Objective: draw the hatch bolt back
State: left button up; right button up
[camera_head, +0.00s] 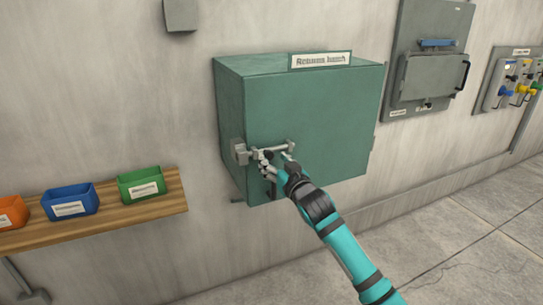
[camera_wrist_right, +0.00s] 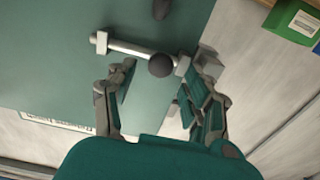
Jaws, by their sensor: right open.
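The hatch (camera_head: 310,115) is a green box door on the wall with a white label along its top edge. Its bolt (camera_head: 272,149) is a pale metal bar across the lower left of the door, running into a grey bracket (camera_head: 240,152) at the door's left edge. The right wrist view shows the bar (camera_wrist_right: 130,49) and its dark round knob (camera_wrist_right: 160,65). My right gripper (camera_head: 273,158) is at the bolt, open, with the knob just ahead of the gap between its fingers (camera_wrist_right: 150,85). Contact cannot be told. My left gripper is out of view.
A wooden shelf (camera_head: 95,223) at the left carries orange, blue (camera_head: 70,201) and green (camera_head: 141,184) bins. A grey panel with a handle (camera_head: 432,75) and a board with coloured parts (camera_head: 515,85) hang to the right. The floor at the lower right is clear.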

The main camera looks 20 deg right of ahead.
jog(key=shift+w, duration=1.1)
grip_shut()
